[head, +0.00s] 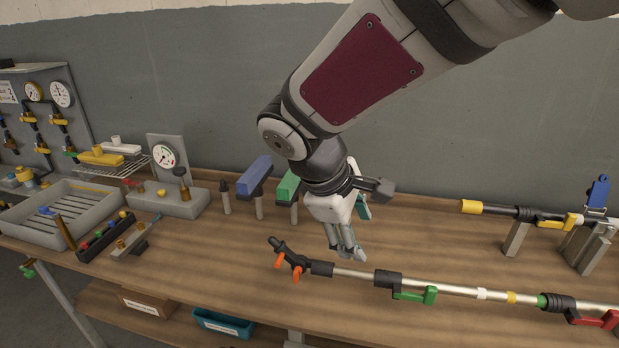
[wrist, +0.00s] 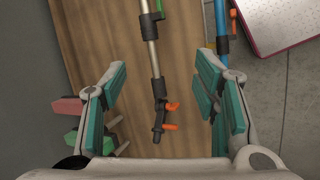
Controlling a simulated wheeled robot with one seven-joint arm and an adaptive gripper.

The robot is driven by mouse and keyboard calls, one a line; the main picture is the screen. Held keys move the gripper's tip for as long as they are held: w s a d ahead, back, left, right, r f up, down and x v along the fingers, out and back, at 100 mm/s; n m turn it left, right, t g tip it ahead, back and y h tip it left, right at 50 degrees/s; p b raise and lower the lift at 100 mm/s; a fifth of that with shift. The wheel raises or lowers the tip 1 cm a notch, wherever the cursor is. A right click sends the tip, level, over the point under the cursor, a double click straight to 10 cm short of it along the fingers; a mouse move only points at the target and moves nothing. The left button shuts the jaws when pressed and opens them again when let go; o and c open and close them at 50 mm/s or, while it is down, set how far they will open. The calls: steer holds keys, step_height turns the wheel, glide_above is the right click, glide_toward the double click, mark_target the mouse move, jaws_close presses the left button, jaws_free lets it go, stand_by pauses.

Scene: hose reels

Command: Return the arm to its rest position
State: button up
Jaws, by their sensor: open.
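My gripper (head: 352,232) hangs from my arm over the wooden workbench (head: 230,275), pointing down. In the wrist view my gripper (wrist: 160,110) shows its two teal-padded fingers wide apart, with nothing between the pads. Below it lies a metal lance (head: 350,272) with a black end fitting and orange levers; it also shows in the wrist view (wrist: 153,60). The gripper looks apart from the lance, though the exact height is hard to tell. The blue-topped stand (head: 254,175) and the green-topped stand (head: 288,187) are just left of my gripper, the green one partly behind my wrist.
A second lance with a yellow tip (head: 485,208) rests on grey supports at the right. A grey tray (head: 65,215), a gauge block (head: 168,195) and a valve panel (head: 45,110) stand at the left. A teal bin (head: 222,323) sits on the lower shelf.

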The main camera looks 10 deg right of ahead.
steer(key=s+d+r+m+t+y, duration=0.1)
steer(key=s+d+r+m+y, duration=0.1)
steer(key=s+m, duration=0.3)
steer(key=s+d+r+m+t+y, duration=0.2)
steer(key=s+d+r+m+y, duration=0.1)
steer(key=s, duration=0.7)
steer(key=shift+d+r+m, duration=0.5)
steer(key=shift+r+m, duration=0.8)
steer(key=shift+m, duration=0.3)
